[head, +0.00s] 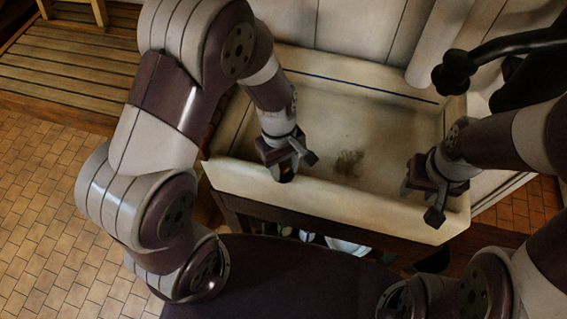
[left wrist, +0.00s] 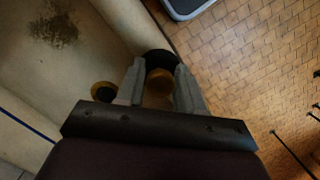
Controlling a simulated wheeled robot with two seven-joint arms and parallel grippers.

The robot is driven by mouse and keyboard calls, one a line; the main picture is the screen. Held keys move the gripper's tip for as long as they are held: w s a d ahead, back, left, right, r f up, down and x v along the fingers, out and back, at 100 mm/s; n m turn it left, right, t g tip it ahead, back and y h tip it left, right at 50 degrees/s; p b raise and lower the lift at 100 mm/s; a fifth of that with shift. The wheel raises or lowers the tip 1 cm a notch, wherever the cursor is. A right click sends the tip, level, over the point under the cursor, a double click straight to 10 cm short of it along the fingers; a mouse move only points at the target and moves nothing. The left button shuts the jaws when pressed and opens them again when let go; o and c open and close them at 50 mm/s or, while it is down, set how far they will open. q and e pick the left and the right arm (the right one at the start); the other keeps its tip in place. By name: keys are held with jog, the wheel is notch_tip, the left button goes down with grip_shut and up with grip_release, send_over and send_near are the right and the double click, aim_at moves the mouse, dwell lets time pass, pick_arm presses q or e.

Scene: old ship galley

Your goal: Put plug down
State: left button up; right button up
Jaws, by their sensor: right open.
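My left gripper (head: 289,166) hangs over the near left rim of the pale sink (head: 385,125). In the left wrist view, its two fingers (left wrist: 159,74) stand on either side of a round plug (left wrist: 160,60), black with a brass-coloured part, and appear shut on it. The plug is partly hidden by the fingers; the head view shows only a small dark piece below them. A round brass-coloured fitting (left wrist: 103,92) with a dark centre shows in the sink beside the left finger. My right gripper (head: 422,203) is open and empty over the sink's right front corner.
A dark stain (head: 347,163) marks the sink floor. A dark tap (head: 457,70) reaches in from the back right. Dishes (head: 345,246) stand under the sink's front edge. Tiled floor (head: 45,200) lies to the left, with a slatted wooden bench (head: 75,65) behind.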

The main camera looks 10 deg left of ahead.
pick_arm(q)
jog(key=shift+o, duration=0.9)
jog(key=shift+r, duration=0.15)
notch_tip(320, 180, up, 11)
jog(key=w+a, duration=0.1)
jog(key=s+a+f+m+t+y, duration=0.1)
jog(key=s+a+f+m+t, duration=0.1)
jog(key=a+m, duration=0.5)
jog(key=shift+s+a+f+m+t+b, duration=0.45)
jog(key=shift+s+m, duration=0.45)
jog(key=shift+s, duration=0.25)
